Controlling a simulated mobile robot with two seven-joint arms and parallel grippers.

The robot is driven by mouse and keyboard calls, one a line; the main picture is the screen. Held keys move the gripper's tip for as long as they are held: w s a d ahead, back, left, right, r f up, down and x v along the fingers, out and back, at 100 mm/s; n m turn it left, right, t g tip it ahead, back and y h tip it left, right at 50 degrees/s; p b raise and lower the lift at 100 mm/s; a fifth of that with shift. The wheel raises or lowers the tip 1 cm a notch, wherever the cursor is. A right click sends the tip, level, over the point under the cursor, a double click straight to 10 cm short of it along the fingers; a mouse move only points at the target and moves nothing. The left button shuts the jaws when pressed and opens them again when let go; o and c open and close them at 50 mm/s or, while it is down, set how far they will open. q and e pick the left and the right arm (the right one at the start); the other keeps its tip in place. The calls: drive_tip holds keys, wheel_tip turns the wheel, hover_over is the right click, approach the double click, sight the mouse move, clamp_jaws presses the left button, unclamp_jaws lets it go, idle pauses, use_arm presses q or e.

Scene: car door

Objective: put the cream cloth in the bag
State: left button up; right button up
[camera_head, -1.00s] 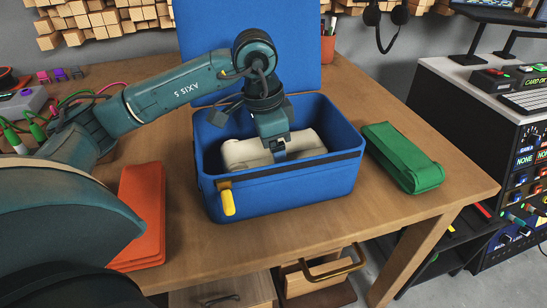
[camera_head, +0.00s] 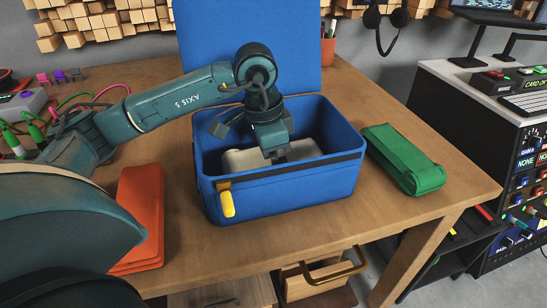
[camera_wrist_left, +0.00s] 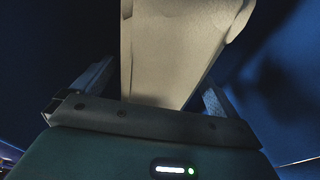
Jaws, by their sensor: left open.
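The blue bag (camera_head: 285,184) stands open on the table, its lid raised at the back and a yellow latch on its front. The cream cloth (camera_head: 243,159) is inside the bag, low between the walls; its lower part is hidden by the front wall. My left gripper (camera_head: 280,156) reaches down into the bag over the cloth, and its fingertips are partly hidden. In the left wrist view the cloth (camera_wrist_left: 175,45) lies between the open fingers of my left gripper (camera_wrist_left: 155,88). My right gripper is not in view.
A folded green cloth (camera_head: 405,160) lies right of the bag. A folded orange-red cloth (camera_head: 142,205) lies to its left. Cables and a small device (camera_head: 22,100) are at the table's left. A console (camera_head: 500,150) stands beyond the table's right edge. Bare wood shows in front of the bag.

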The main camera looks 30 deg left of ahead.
use_arm(q)
drive_tip(key=shift+r, duration=0.3)
wheel_tip(320, 180, up, 12)
drive_tip(key=s+a+p, duration=0.1)
drive_tip(key=p, duration=0.1)
drive_tip(key=shift+s+f, duration=0.2)
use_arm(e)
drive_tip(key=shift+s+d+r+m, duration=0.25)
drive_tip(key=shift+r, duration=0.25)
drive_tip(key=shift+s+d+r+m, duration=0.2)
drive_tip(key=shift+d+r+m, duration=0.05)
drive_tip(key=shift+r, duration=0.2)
use_arm(q)
drive_tip(key=shift+a, duration=0.1)
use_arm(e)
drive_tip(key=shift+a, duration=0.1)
